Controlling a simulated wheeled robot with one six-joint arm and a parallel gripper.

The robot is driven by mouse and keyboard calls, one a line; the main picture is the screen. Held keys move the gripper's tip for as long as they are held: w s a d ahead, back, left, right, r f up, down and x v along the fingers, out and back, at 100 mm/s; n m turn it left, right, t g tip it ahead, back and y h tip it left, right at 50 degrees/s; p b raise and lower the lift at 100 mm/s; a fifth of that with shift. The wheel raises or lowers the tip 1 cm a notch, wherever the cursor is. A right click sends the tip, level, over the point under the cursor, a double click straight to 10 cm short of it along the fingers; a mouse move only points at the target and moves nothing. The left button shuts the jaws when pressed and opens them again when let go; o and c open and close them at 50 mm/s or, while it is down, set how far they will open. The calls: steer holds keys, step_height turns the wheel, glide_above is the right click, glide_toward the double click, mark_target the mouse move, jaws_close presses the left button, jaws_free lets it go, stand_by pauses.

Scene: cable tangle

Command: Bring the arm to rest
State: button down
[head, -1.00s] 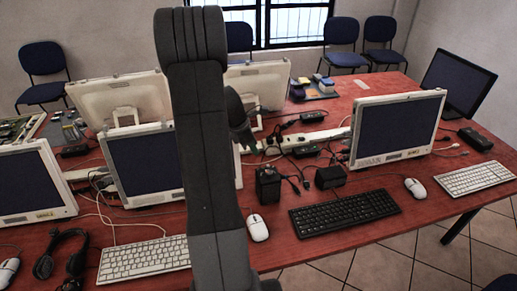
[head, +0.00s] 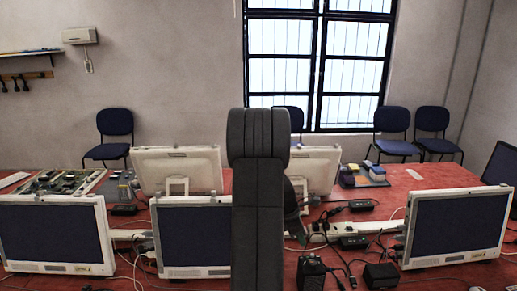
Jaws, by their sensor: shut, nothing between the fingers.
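My arm (head: 257,200) stands upright in the middle of the head view, its dark grey link rising from the bottom edge to a rounded joint. A small dark part of my arm shows behind its right side, above the table. My gripper's fingers cannot be made out and seem hidden behind the arm. The red table (head: 430,178) lies behind the arm, with cables (head: 335,212) tangled around a white power strip (head: 318,234) to the right of the arm.
Monitors stand close on both sides: one at left (head: 52,235), one beside the arm (head: 193,235), one at right (head: 455,228). Black power adapters (head: 381,276) sit at the front. Blue chairs (head: 115,124) line the back wall. Space above the monitors is clear.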

steer(key=shift+b+x, duration=0.4)
steer(key=shift+x, duration=0.6)
steer(key=shift+a+f+b, duration=0.1)
steer(key=shift+f+b, duration=0.2)
steer(key=shift+b, duration=0.05)
steer(key=a+b+v, duration=0.1)
steer(key=b+v, duration=0.2)
steer(key=v, duration=0.3)
steer(key=shift+a, duration=0.35)
steer(key=shift+f, duration=0.1)
